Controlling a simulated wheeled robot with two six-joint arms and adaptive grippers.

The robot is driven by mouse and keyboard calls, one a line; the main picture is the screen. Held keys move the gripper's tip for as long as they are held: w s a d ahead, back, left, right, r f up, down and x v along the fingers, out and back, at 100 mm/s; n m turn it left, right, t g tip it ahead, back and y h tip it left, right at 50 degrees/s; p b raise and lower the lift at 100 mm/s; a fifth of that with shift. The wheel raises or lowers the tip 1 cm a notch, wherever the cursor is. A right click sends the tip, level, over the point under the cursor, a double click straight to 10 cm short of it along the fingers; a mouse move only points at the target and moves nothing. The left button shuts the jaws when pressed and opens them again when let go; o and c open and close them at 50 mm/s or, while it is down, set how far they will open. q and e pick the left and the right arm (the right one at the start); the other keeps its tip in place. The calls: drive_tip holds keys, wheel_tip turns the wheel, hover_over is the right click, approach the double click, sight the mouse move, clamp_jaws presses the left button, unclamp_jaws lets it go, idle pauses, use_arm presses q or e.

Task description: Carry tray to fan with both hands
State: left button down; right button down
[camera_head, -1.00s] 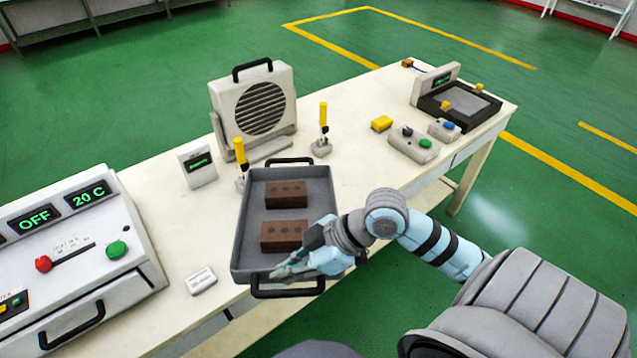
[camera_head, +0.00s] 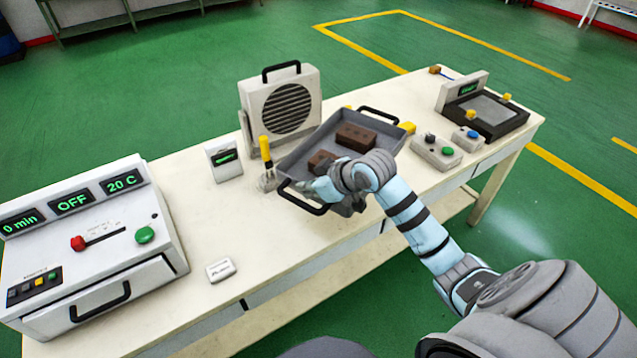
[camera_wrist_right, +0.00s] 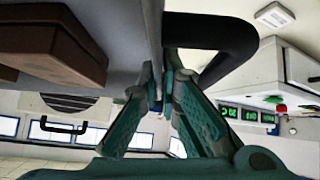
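The grey tray (camera_head: 298,160) with two brown bricks (camera_head: 356,137) sits in front of and to the right of the white fan (camera_head: 287,108), set diagonally to the table. It seems raised a little, though its height is hard to judge. My right gripper (camera_head: 318,186) is at the tray's near end beside the black handle (camera_head: 302,199). In the right wrist view, its green fingers (camera_wrist_right: 160,95) pinch the tray wall (camera_wrist_right: 152,35) next to the handle (camera_wrist_right: 225,45). My left gripper is out of view.
A yellow-handled clamp (camera_head: 265,150) stands close to the tray's left corner. A small display (camera_head: 224,160) is left of the fan. Button boxes (camera_head: 437,150) lie to the right. The white oven unit (camera_head: 95,240) fills the left. The table front is mostly clear.

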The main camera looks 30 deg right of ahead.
wheel_tip(320, 180, down, 16)
drive_tip(key=b, duration=0.2)
drive_tip(key=shift+f+b, duration=0.2)
drive_tip(key=shift+b, duration=0.15)
drive_tip(key=c, duration=1.8)
unclamp_jaws()
drive_tip(key=shift+s, duration=0.1)
drive_tip(key=p+v, duration=0.3)
drive_tip(key=v, duration=0.9)
